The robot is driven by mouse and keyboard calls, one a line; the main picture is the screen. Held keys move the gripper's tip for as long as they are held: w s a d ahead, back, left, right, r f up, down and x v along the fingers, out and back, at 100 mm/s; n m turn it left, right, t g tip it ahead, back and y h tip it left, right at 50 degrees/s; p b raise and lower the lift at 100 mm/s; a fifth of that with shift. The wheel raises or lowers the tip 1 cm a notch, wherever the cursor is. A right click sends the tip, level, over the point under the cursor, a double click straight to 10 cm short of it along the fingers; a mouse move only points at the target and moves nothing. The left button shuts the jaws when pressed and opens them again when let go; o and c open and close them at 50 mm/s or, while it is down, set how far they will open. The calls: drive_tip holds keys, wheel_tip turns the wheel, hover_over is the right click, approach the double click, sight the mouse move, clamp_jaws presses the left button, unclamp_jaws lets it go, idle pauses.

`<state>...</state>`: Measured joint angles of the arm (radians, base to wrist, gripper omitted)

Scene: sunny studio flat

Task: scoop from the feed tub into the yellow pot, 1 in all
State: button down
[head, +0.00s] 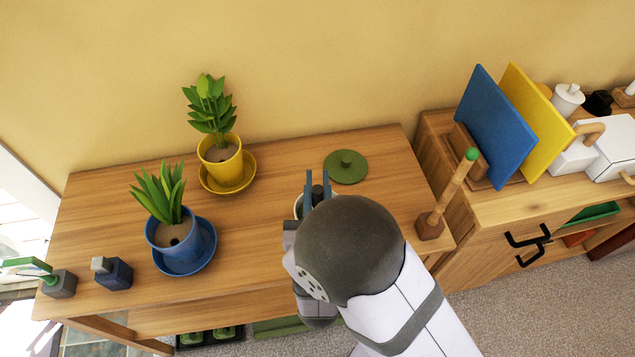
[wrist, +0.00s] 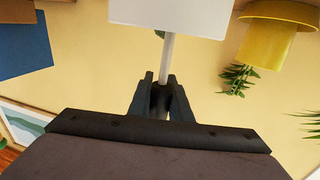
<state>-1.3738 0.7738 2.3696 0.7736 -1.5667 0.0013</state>
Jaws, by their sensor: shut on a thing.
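My gripper (head: 317,183) is shut on the dark grip of the scoop (wrist: 160,100). In the wrist view, which looks upside down, the scoop's grey rod runs from the jaws to a white tub (wrist: 172,14). The scoop's bowl is hidden. In the head view only a pale bit of the tub's rim (head: 298,205) shows beside my arm. The yellow pot (head: 220,164) stands upright on a yellow saucer, left of my gripper, with a leafy plant in brown soil. It also shows in the wrist view (wrist: 265,43), at upper right.
A blue potted plant (head: 175,238) stands at left on a blue saucer. Small holders (head: 112,272) are at far left. A wooden stand (head: 430,225) with a green-tipped stick is at right. Boards (head: 490,125) stand on the sideboard.

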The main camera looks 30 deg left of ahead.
wheel_tip(320, 180, up, 6)
drive_tip(key=p, duration=0.4)
idle(0.6)
drive_tip(key=w+d+r+m+t+h+p, duration=0.1)
drive_tip(key=w+d+r+m+h+p, duration=0.15)
drive_tip(key=w+d+r+p, duration=0.45)
drive_tip(key=w+d+r+m+t+h+p, duration=0.15)
drive_tip(key=w+d+r+h, duration=0.25)
drive_tip(key=d+r, duration=0.55)
drive_tip(key=w+d+r+m+t+h+p, duration=0.1)
drive_tip(key=w+d+r+m+h+p, duration=0.2)
drive_tip(key=w+d+r+p, duration=0.45)
drive_tip(key=s+d+f+m+g+h+b, duration=0.1)
drive_tip(key=d+f+b, duration=0.4)
drive_tip(key=f, duration=0.7)
drive_tip(key=s+d+f+m+h+b, duration=0.2)
drive_tip(key=s+d+f+h+b, duration=0.3)
drive_tip(key=f, duration=0.7)
drive_tip(key=s+d+f+m+g+h+b, duration=0.1)
drive_tip(key=d+f+b, duration=0.4)
drive_tip(key=f, duration=0.7)
drive_tip(key=shift+s+d+m+g+h+b, duration=0.35)
drive_tip(key=shift+s+d+m+h, duration=0.45)
drive_tip(key=shift+h, duration=0.35)
